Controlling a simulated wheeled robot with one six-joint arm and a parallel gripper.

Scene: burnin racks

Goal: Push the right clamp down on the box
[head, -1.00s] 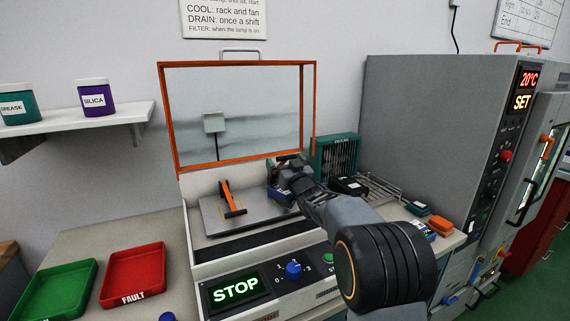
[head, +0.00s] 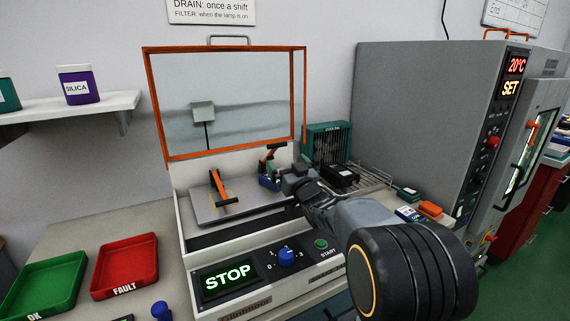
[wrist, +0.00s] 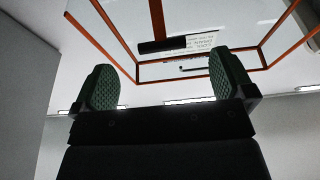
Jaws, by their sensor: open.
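The right clamp (head: 271,153) stands raised at the right of the machine's grey plate (head: 205,213), its orange arm topped by a black handle. Under it is a small blue and green body (head: 267,183), which may be the box; my gripper partly hides it. The left clamp (head: 221,188) lies low, its black handle toward the front. My gripper (wrist: 165,88) is open and empty, just right of and in front of the right clamp in the head view. In the wrist view, a clamp's black handle (wrist: 162,46) appears beyond the fingertips and between them, apart from both.
An orange-framed lid (head: 150,105) stands open behind the plate. A green fan unit (head: 327,143) and a wire rack (head: 373,178) are to the right, beside a tall grey oven (head: 425,120). Red (head: 125,267) and green (head: 50,285) trays lie front left.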

